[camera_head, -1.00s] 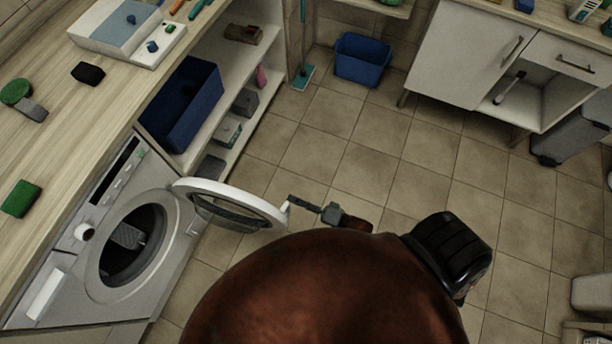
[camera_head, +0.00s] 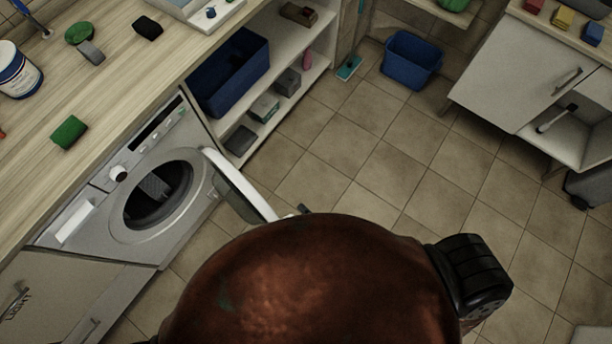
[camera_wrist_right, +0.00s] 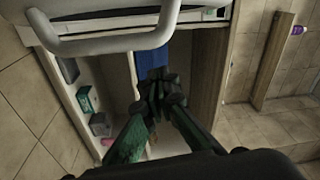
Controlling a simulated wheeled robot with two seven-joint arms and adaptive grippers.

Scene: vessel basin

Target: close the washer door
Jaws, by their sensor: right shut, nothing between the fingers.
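The washer (camera_head: 120,222) stands under the counter at left in the head view, its round drum opening (camera_head: 158,196) uncovered. Its white-rimmed door (camera_head: 240,187) is open, standing out from the washer's right side and seen nearly edge-on. My right gripper (camera_head: 304,209) shows only as a small dark tip beside the door's outer end; my own body hides the rest. In the right wrist view the right gripper (camera_wrist_right: 160,95) is shut and empty, below a white curved frame (camera_wrist_right: 110,40), probably the door rim. I cannot tell whether they touch. My left gripper is not in view.
An open shelf (camera_head: 290,100) with a blue bin (camera_head: 230,75) stands right of the washer. A blue basin (camera_head: 411,60) stands on the floor at the back. A white cabinet (camera_head: 510,70) is at right. The tiled floor (camera_head: 400,170) between is clear.

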